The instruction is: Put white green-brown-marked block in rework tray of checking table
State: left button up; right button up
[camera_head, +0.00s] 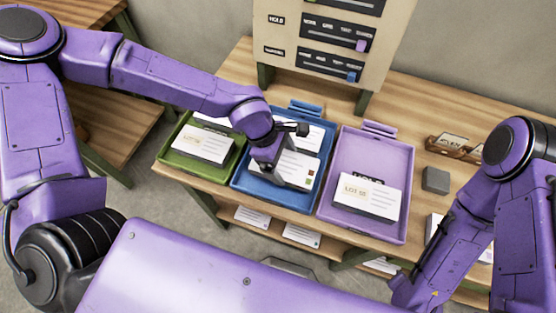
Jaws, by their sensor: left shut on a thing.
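My left gripper (270,168) is over the blue tray (240,183), in the middle of the row of three trays on the table. It is shut on a white block (298,168) that has printed lines and small green and brown marks at its right end. The gripper hides the block's left part. The block is in or just above the blue tray; I cannot tell whether it touches what is beneath. Another white block shows behind the gripper in the same tray. I cannot read which tray is marked rework. My right gripper is out of view.
A green tray (168,160) at left holds white blocks. A purple tray (362,150) at right holds a white lot-marked block (368,197) near its front. A slider board (330,45) stands behind. A grey block (435,180) and a wooden card holder (453,147) are at right.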

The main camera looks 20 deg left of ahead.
pick_arm(q)
jog(key=f, duration=0.1)
jog(key=a+f, duration=0.1)
jog(key=f, duration=0.2)
jog(key=shift+w+a+f, duration=0.2)
jog(key=shift+a+f, duration=0.1)
jog(key=shift+w+f, duration=0.15)
jog(key=shift+f, duration=0.2)
jog(key=o, duration=1.2)
jog(key=shift+w+r, duration=0.1)
jog(key=shift+r, duration=0.1)
jog(key=v, duration=1.1)
jog(key=shift+a+r+p, duration=0.1)
jog(key=shift+r+p, duration=0.25)
